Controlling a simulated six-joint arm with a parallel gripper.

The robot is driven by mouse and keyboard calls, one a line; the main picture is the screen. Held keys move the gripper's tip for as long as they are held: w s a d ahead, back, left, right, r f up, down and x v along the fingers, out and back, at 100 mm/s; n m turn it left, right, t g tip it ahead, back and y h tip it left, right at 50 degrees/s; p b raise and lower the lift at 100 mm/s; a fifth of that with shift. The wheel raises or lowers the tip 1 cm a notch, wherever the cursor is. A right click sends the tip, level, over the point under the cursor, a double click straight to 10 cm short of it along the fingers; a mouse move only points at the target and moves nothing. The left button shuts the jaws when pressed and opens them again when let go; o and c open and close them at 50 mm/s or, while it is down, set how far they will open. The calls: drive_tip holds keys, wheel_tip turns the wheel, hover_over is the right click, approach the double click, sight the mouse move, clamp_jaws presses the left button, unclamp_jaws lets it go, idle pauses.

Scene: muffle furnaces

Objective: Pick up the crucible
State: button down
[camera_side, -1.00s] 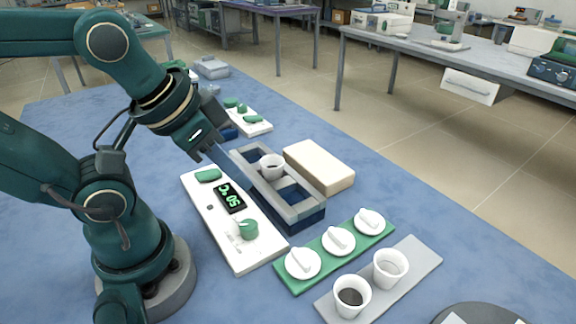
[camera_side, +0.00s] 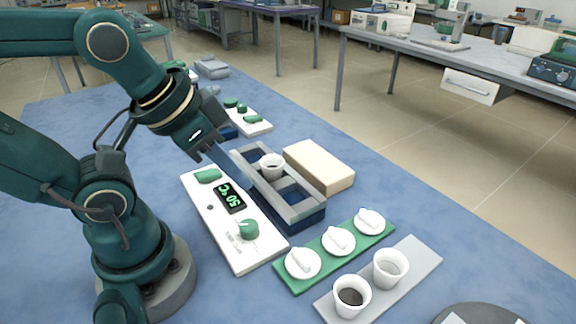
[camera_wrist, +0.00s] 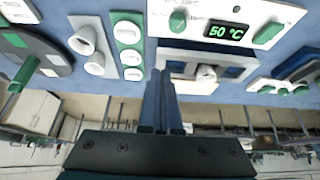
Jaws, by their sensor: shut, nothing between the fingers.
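A white crucible (camera_side: 271,165) stands upright inside the open furnace chamber (camera_side: 304,211), which has a grey rim and dark blue inner walls. It also shows small in the wrist view (camera_wrist: 206,72), partly hidden by the chamber. Two more white crucibles stand on a grey plate (camera_side: 412,262): one with dark contents (camera_side: 351,297) and a pale one (camera_side: 391,268). My gripper (camera_wrist: 160,75) is shut and empty. In the side view it is at the chamber's left end, apart from the crucible; its fingertips are hard to make out there.
The white control panel (camera_side: 213,219) reads 50 °C and has a green knob (camera_side: 247,230). A beige block (camera_side: 322,166) lies behind the chamber. A green tray (camera_side: 350,251) holds three white lids. A dark disc (camera_side: 478,314) is at the front right. The blue table is clear at far right.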

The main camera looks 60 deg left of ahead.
drive_tip(key=shift+c, duration=0.6)
unclamp_jaws()
drive_tip(key=n+g+y, duration=0.3)
drive_tip(key=n+g, duration=0.1)
drive_tip(key=n, duration=1)
approach(272, 159)
drive_tip(key=f, duration=0.1)
drive_tip(key=d+f, duration=0.1)
drive_tip(key=f, duration=0.1)
drive_tip(key=shift+s, duration=0.15)
drive_tip(key=shift+m, duration=0.3)
drive_tip(key=shift+x, duration=2.5)
